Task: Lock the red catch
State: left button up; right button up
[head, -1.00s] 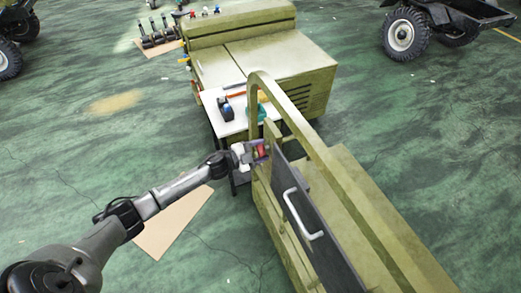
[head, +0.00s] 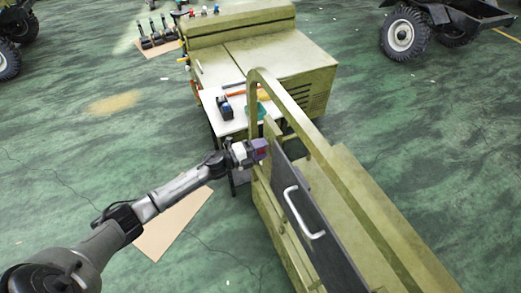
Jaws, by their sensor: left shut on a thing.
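My left gripper (head: 259,149) reaches in from the left and is shut on the catch. Whether the catch is locked cannot be told at this size. My right gripper is not in view.
A white handle (head: 303,212) stands out from the dark panel. The frame's arched olive bar rises just behind my gripper. A small white table (head: 237,124) with tools stands beyond, beside an olive cabinet (head: 280,60). Open green floor lies to the left.

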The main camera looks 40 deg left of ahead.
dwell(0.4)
pick_arm(q)
jog(key=o, duration=0.9)
jog(key=v, duration=1.3)
jog(key=shift+s+a+p, duration=0.15)
jog(key=shift+s+p, duration=0.2)
jog(key=shift+p, duration=0.05)
